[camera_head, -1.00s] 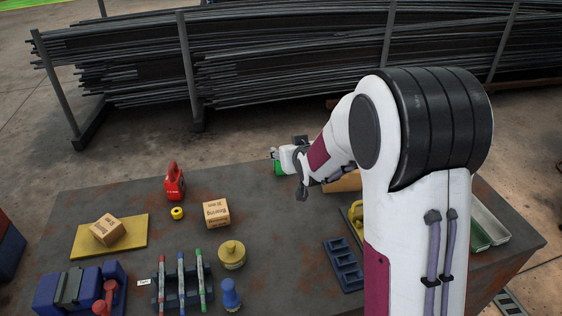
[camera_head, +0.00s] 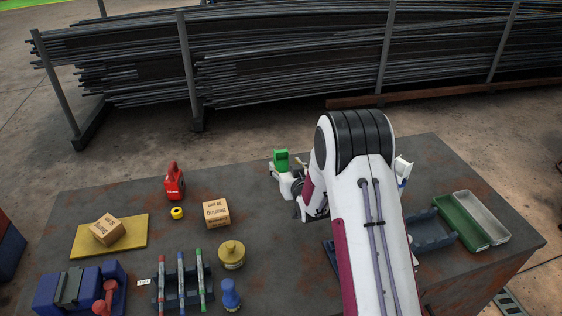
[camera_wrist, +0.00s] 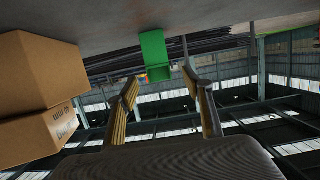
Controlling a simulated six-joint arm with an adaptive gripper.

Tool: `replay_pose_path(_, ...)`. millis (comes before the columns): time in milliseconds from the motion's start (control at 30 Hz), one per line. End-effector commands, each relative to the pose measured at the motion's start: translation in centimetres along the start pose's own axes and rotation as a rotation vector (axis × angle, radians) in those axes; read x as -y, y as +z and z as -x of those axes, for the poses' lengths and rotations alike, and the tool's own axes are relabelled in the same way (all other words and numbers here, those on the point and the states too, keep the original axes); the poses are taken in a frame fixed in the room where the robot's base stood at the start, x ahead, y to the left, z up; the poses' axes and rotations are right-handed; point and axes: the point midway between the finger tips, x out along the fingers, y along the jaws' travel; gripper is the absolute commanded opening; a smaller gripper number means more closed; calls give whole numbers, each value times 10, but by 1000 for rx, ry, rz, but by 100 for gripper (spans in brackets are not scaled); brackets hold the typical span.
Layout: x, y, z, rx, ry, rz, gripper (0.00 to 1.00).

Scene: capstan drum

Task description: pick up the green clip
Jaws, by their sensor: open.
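The green clip (camera_head: 281,160) stands near the far edge of the table, left of my arm. In the head view my gripper (camera_head: 281,178) is low over the table on the near side of the clip, partly hidden by my wrist. I cannot tell the exact gap between fingertips and clip.
Left on the table (camera_head: 130,190) are a red container (camera_head: 174,182), a yellow ring (camera_head: 177,213) and a small box (camera_head: 216,212). Green and white trays (camera_head: 458,222) lie right.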

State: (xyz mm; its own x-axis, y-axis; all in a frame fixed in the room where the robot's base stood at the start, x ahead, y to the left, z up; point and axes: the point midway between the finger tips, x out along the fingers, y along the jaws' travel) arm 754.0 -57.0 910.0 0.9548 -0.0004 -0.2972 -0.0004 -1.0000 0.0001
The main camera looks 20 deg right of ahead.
Motion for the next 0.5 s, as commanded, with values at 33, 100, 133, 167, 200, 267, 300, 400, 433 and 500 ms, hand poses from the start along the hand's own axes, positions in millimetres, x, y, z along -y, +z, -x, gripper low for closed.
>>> replay_pose_path(33,0,1,-1,-2,0,0,51)
replay_pose_path(100,0,1,-1,-3,0,0,51)
replay_pose_path(133,0,0,-1,-3,0,0,51)
replay_pose_path(167,0,0,-1,-3,0,0,51)
replay_pose_path(200,0,0,-1,-3,0,0,51)
replay_pose_path(267,0,0,-1,-3,0,0,51)
replay_pose_path(300,0,0,-1,-2,0,0,51)
replay_pose_path(400,0,0,-1,-2,0,0,51)
replay_pose_path(433,0,0,-2,-3,0,0,51)
replay_pose_path(500,0,0,-4,-3,0,0,51)
